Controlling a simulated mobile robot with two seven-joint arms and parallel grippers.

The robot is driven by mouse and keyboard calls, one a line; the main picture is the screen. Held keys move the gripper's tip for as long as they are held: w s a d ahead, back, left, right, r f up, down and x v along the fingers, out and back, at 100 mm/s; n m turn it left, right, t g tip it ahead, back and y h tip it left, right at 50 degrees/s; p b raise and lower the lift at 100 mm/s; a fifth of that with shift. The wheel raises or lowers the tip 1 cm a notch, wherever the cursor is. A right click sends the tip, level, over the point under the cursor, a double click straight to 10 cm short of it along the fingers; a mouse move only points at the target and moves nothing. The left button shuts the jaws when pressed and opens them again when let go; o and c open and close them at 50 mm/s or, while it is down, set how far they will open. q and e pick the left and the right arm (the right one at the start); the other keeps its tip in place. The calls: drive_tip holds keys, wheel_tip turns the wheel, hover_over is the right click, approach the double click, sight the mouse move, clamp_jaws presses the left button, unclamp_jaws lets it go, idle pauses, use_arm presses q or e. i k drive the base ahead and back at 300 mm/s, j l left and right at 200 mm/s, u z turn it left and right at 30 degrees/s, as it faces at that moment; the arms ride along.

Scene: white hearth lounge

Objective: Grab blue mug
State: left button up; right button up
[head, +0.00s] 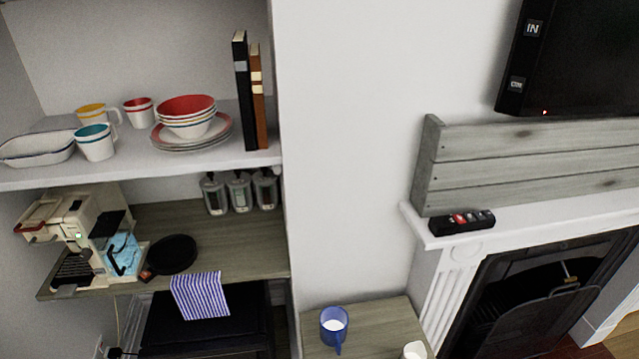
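A blue mug (334,323) stands upright on a small wooden table (376,318) at the bottom middle of the head view. Its inside looks white, and its handle points toward the bottom of the picture. Neither of my grippers shows in this view.
A white cup-like object (414,350) is cut off by the bottom edge, right of the mug. Left are shelves with bowls (186,108), mugs, books (242,90) and a coffee machine (65,225). A fireplace (545,290) with a mantel (540,215) stands right.

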sight(333, 320)
drive_tip(key=j+u, duration=0.1)
drive_tip(key=j, duration=1.25)
drive_tip(key=k, duration=0.05)
